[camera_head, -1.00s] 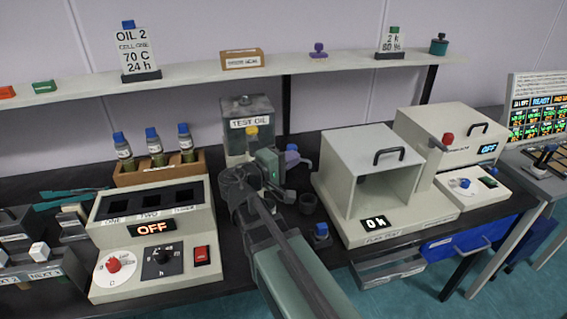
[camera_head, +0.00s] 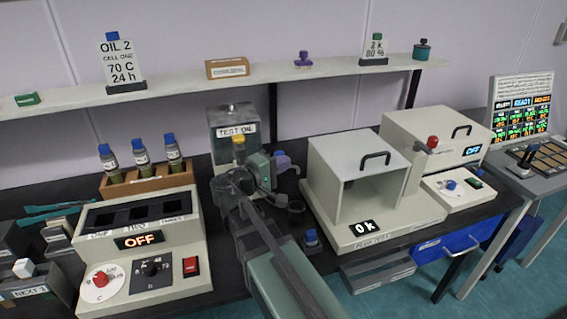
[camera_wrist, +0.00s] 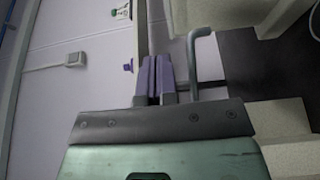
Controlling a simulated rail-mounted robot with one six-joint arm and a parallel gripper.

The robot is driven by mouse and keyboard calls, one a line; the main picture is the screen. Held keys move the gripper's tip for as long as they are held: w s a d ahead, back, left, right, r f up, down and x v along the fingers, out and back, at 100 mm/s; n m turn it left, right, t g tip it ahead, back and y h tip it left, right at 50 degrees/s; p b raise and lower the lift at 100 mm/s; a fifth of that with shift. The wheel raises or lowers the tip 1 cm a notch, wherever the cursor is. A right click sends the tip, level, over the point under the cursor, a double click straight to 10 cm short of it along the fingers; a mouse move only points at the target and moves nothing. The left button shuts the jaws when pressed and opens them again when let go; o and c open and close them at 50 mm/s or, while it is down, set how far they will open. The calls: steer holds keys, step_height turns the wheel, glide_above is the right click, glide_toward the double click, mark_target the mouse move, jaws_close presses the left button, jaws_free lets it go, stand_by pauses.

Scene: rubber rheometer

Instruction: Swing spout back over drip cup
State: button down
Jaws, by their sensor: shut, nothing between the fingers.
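In the wrist view my gripper's purple fingers (camera_wrist: 154,78) are together and empty. A bent grey tube (camera_wrist: 193,65), which looks like the spout, lies just right of the fingers there. I cannot tell whether they touch. The spout is not clear in the head view, where my arm covers part of the tank.
A pale open-fronted oven (camera_head: 357,225) stands close right of my gripper. A blue-capped item (camera_head: 311,238) sits in front of the cup. A heater unit (camera_head: 140,260) and a wooden rack of bottles (camera_head: 150,183) are left. A shelf (camera_head: 180,80) runs above.

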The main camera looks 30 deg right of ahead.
steer(key=s+a, duration=0.1)
steer(key=a, duration=0.9)
steer(key=shift+s+a, duration=0.3)
steer(key=shift+s, duration=0.1)
